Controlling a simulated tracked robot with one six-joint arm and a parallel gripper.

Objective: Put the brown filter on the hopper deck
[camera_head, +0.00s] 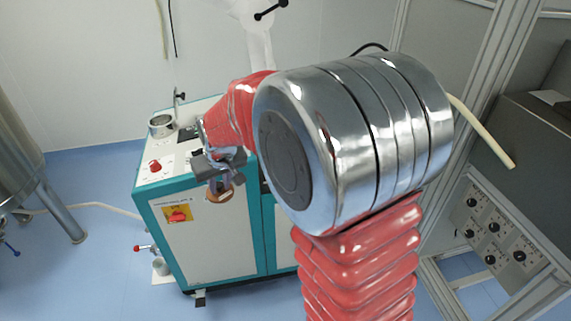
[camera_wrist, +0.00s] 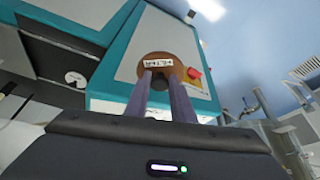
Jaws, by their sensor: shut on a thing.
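The brown filter (camera_head: 220,194) is a small round disc, seen in the head view just below my gripper (camera_head: 217,178). In the wrist view the brown filter (camera_wrist: 185,50) carries a white label with dark marks. My gripper (camera_wrist: 164,82) is shut on it, and the two dark fingers reach up to its lower part. The filter is held in the air in front of the teal and white machine. The flat top of that machine (camera_head: 160,173) carries a metal cup-like hopper (camera_head: 161,125); I cannot tell for sure whether this top is the hopper deck.
A red knob (camera_head: 155,166) stands up on the machine top's left part. A red switch on a yellow plate (camera_head: 177,215) is on the machine's front. A steel tank (camera_head: 20,165) stands at the left. A control panel with black knobs (camera_head: 492,228) is at the right.

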